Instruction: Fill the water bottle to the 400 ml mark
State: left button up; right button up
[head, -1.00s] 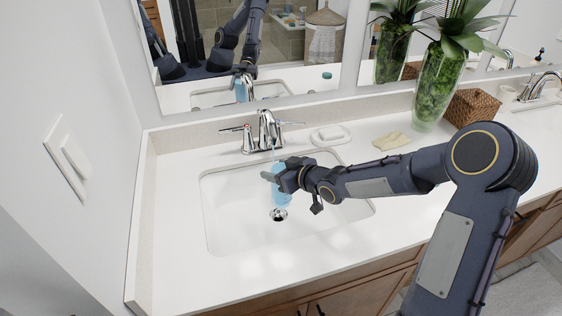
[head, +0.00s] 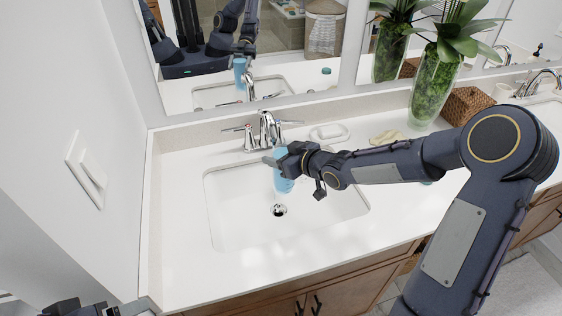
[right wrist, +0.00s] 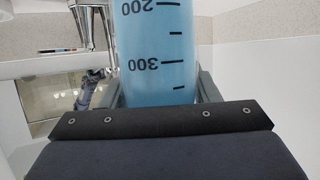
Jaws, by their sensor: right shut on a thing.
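The translucent blue water bottle (head: 283,183) is upright over the sink basin, beneath the faucet (head: 267,128). My right gripper (head: 276,161) is shut around its upper part. In the right wrist view, the bottle (right wrist: 157,45) shows its printed 200 and 300 marks, and the visible part is blue throughout. The 400 mark and the water level are hidden or cannot be made out. Whether water runs from the spout is unclear. Dark parts of my left arm show at the lower left edge; its jaw state cannot be told.
The white sink (head: 235,225) has a drain (head: 279,210) below the bottle. A soap dish (head: 329,132), yellowish cloth (head: 387,137), glass plant vase (head: 436,90) and wicker box (head: 467,105) stand along the back. A small teal thing (head: 425,182) is mostly behind my right arm.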

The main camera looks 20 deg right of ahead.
aim_at(278, 141)
jog(key=shift+s+r+p, duration=0.2)
jog(key=shift+r+p, duration=0.5)
jog(key=shift+r, duration=0.2)
jog(key=shift+s+r+p, duration=0.2)
jog(key=shift+r+p, duration=0.45)
jog(key=shift+r, duration=0.3)
jog(key=shift+s+r+p, duration=0.2)
jog(key=shift+r+p, duration=0.5)
jog(key=shift+r, duration=0.2)
jog(key=shift+d, duration=0.1)
